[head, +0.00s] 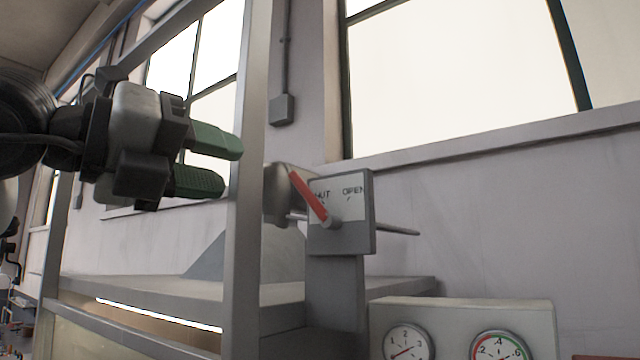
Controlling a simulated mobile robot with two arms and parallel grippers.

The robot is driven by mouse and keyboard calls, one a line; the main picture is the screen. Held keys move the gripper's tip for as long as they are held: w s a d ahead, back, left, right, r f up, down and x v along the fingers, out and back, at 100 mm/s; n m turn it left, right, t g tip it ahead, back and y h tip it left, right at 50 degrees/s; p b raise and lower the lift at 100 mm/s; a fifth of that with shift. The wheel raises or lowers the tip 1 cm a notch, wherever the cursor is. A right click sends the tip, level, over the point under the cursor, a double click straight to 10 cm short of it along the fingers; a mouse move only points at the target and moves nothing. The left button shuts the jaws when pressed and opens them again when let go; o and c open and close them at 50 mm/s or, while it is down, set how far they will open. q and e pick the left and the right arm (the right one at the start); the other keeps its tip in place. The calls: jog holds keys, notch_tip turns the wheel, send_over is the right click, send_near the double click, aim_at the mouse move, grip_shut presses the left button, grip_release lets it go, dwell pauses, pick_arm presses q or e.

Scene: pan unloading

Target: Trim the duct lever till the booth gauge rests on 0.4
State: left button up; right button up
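The duct lever (308,195) is a red bar pivoting on a grey plate (365,215) marked SHUT and OPEN. It leans up and left, across the SHUT lettering. My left gripper (231,167), with green fingers, is left of the lever, apart from it. Its fingers are spread with nothing between them. Two round gauges sit at the lower right. The right gauge (498,347) has a coloured rim and a .4 mark near its top; its lower part is cut off and I cannot read its needle. The left gauge (408,343) has a red needle pointing lower left. My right gripper is not in view.
A grey upright post (246,200) of the booth frame stands between my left gripper and the lever. A grey hood top (170,290) lies below, with a duct behind the plate. The gauges share a pale box (540,318). Wall and windows are behind.

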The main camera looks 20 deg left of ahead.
aim_at(291, 178)
pick_arm(q)
jog(key=p+x, duration=0.1)
jog(key=x, duration=0.2)
jog(key=p+x, duration=0.2)
jog(key=x, duration=0.1)
jog(key=shift+s+r, duration=0.1)
jog(key=shift+r, duration=0.15)
jog(key=p+x, duration=0.1)
jog(key=x, duration=0.1)
jog(key=shift+w+d, duration=0.15)
jog(key=shift+w, duration=0.1)
jog(key=shift+f, duration=0.1)
jog(key=shift+c, duration=1.6)
grip_shut()
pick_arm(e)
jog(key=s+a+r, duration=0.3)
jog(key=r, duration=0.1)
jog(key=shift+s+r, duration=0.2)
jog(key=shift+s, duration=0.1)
